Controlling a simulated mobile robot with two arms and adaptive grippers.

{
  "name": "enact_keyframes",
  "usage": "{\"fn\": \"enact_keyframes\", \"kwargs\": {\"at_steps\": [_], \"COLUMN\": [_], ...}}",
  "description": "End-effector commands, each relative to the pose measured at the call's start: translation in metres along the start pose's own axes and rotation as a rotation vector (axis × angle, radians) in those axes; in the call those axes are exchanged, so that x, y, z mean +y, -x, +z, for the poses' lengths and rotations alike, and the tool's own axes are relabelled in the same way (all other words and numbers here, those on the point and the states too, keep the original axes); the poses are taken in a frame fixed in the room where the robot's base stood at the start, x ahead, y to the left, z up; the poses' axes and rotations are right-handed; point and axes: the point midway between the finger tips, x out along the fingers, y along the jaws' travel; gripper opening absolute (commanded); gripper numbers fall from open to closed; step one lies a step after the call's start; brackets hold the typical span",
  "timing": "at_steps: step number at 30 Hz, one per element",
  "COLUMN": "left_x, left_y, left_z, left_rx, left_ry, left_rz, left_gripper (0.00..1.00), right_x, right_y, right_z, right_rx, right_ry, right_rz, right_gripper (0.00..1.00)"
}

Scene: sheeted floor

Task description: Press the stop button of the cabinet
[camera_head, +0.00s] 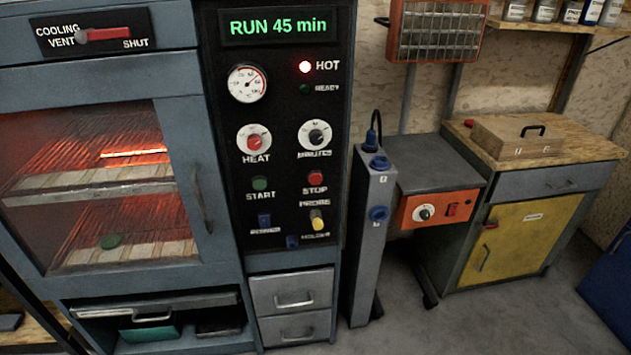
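The blue-grey cabinet (110,73) fills the left half of the head view, with a black control panel (285,110) on its right side. The red stop button (316,178) sits on the panel, with the label STOP under it. The dark green start button (260,183) is to its left. The green display (278,27) reads RUN 45 min. The red lamp beside HOT (305,67) is lit, and the READY lamp (305,89) is dark. Neither of my grippers is in view.
The glass door (100,185) is shut, with a glowing interior. Drawers (291,293) are below the panel. A grey post (370,230) with blue sockets stands right of the cabinet. A workbench (535,145) with a yellow door is farther right. Grey floor (490,320) is clear at lower right.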

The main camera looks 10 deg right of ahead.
Motion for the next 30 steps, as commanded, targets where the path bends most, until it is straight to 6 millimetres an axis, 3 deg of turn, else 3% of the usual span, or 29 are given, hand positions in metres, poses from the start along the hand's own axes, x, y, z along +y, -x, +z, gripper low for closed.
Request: {"fn": "enact_keyframes", "kwargs": {"at_steps": [3,30], "left_x": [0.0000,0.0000], "left_y": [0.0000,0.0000], "left_z": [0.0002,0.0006], "left_rx": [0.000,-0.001], "left_ry": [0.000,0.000], "left_rz": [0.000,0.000], "left_gripper": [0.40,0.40], "right_x": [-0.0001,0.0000], "right_y": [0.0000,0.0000], "right_z": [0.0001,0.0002], "right_rx": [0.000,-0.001], "right_ry": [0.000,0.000], "right_rz": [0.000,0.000], "right_gripper": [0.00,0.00]}}
